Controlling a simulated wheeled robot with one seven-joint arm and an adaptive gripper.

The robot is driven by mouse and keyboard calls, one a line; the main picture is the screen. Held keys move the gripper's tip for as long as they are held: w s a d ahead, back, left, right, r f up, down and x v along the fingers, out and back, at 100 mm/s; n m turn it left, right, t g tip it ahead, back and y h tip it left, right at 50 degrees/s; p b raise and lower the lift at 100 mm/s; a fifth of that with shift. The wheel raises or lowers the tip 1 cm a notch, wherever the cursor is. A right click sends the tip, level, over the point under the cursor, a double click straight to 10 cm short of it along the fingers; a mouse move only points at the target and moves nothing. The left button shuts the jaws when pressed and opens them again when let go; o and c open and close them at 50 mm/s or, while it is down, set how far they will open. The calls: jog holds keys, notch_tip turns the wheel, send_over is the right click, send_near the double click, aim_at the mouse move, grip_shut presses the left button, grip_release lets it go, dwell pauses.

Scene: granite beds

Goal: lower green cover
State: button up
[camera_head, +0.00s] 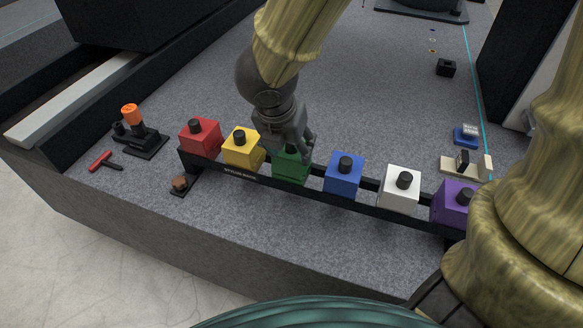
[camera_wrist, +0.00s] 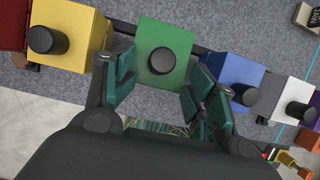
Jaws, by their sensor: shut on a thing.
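The green cover (camera_head: 291,170) is a green block with a black knob on top. It is in the row on the black rack, between the yellow cover (camera_head: 242,150) and the blue cover (camera_head: 343,176). My gripper (camera_head: 298,146) is over it from above and hides its knob in the head view.
The row also holds a red cover (camera_head: 201,136), a white cover (camera_head: 400,190) and a purple cover (camera_head: 451,205). An orange-topped device (camera_head: 132,118) and a red-handled tool (camera_head: 104,160) lie at left. Grey granite behind the rack (camera_head: 390,90) is mostly clear.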

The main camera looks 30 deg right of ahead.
jog(key=shift+w+a+r, duration=0.2)
jog(key=shift+a+r, duration=0.2)
jog(key=shift+r, duration=0.25)
jog(key=shift+s+r, duration=0.3)
jog(key=shift+r, duration=0.25)
jog(key=shift+p+v, duration=0.6)
jog(key=shift+v, duration=0.6)
jog(key=shift+s+r, duration=0.1)
jog(key=shift+s, duration=0.05)
jog(key=v, duration=1.1)
jog(key=shift+s+a+r, duration=0.15)
jog(key=shift+r, duration=0.15)
